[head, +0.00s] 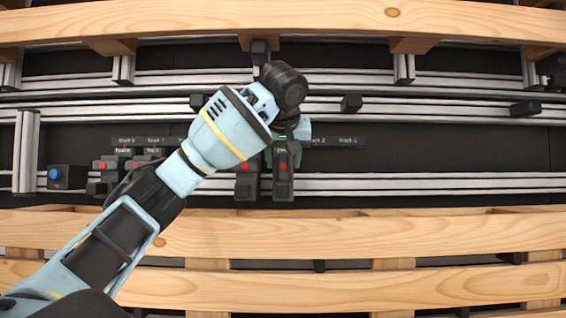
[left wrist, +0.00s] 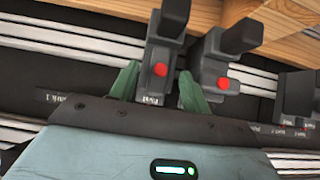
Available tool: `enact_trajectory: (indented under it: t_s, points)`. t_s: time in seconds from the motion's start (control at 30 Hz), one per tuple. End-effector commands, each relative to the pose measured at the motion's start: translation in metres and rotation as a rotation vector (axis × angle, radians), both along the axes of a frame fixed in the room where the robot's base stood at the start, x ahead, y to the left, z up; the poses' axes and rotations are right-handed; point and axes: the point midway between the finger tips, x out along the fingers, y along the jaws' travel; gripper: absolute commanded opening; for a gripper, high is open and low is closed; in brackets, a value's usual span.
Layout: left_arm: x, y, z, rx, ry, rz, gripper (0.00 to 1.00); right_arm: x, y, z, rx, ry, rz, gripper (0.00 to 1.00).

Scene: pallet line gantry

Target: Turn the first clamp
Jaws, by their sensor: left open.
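My left gripper (head: 283,152) reaches in from the lower left and is open. In the left wrist view its two green fingers (left wrist: 159,82) stand on either side of a dark grey clamp (left wrist: 157,88) with a red round spot and a black lever. I cannot tell whether they touch it. In the head view this is the right clamp (head: 283,182) of a close pair, partly hidden by my wrist. Its neighbour clamp (head: 246,183) stands just left of it and shows in the left wrist view (left wrist: 215,78), close beside one finger. My right gripper is not in view.
Two more clamps with red spots (head: 103,166) (head: 137,164) sit farther left, partly behind my arm. A blue button box (head: 66,178) is at the far left. Aluminium rails (head: 430,182) run across. Wooden pallet boards (head: 420,236) lie below and above (head: 450,20).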

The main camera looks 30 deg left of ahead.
Motion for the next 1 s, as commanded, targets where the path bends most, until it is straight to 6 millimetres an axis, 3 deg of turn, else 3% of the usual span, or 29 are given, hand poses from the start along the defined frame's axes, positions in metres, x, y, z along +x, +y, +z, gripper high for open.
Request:
enact_trajectory:
  t_s: [0.2, 0.53, 0.87, 1.0]
  points:
    - [0.0039, 0.0028, -0.0123, -0.001, 0.001, 0.001, 0.47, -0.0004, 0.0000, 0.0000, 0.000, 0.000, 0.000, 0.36]
    - [0.0044, 0.0033, -0.0133, 0.000, 0.000, 0.001, 0.46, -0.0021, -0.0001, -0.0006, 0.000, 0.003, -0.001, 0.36]
    - [0.0044, 0.0034, -0.0132, 0.000, 0.000, 0.001, 0.03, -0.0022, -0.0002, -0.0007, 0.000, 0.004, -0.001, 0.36]
    - [0.0044, 0.0034, -0.0131, 0.003, 0.002, -0.001, 0.03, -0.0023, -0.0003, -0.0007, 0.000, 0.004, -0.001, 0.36]
